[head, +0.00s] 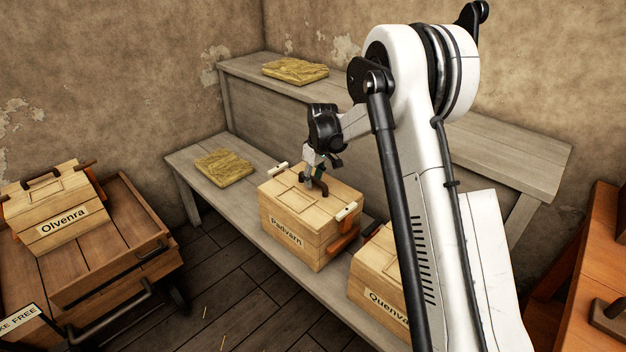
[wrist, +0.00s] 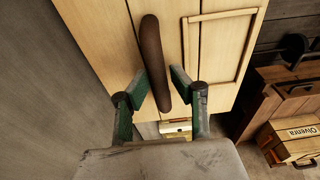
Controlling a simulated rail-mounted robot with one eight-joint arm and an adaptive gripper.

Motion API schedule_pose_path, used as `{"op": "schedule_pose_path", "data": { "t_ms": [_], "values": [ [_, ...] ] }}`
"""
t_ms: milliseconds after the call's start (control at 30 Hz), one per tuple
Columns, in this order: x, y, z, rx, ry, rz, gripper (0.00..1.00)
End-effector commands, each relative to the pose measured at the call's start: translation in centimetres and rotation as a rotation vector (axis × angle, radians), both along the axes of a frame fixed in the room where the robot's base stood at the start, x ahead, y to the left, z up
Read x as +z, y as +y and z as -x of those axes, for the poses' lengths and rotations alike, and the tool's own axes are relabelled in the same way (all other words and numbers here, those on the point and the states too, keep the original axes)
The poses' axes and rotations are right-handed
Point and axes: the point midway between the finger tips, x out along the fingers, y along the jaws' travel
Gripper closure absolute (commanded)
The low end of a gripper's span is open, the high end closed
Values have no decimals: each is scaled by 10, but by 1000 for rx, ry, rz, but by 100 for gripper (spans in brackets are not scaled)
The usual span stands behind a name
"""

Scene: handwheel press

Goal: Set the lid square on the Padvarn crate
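The Padvarn crate (head: 288,225) stands on the low grey bench, its name label facing front. Its pale wooden lid (head: 290,197) lies on top; I cannot tell from here whether it is exactly square. The lid's dark brown bar handle (wrist: 152,45) runs between my fingers in the wrist view. My gripper (head: 315,176) is above the lid at the handle, pointing down. In the wrist view my gripper's green fingers (wrist: 160,88) are apart, one on each side of the handle's near end, with no clear contact. The handle is partly hidden by my fingers in the head view.
The Quenva-labelled crate (head: 371,285) stands close at the right, partly behind my arm. Straw-coloured pads lie on the low bench (head: 224,167) and upper shelf (head: 295,71). The Olvenra crate (head: 52,215) sits on a wooden cart (head: 120,235) at left. Open floor lies between.

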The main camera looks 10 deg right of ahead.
Motion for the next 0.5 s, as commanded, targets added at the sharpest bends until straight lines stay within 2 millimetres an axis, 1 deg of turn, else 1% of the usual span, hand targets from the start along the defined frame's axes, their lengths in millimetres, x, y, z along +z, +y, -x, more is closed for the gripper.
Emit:
{"op": "schedule_pose_path", "data": {
  "t_ms": [333, 433, 500],
  "values": [
    [1, 0, 0, 0, 0, 0, 69],
    [8, -1, 1, 0, 0, 0, 69],
    [17, -2, 2, 0, 0, 0, 69]
  ]
}}
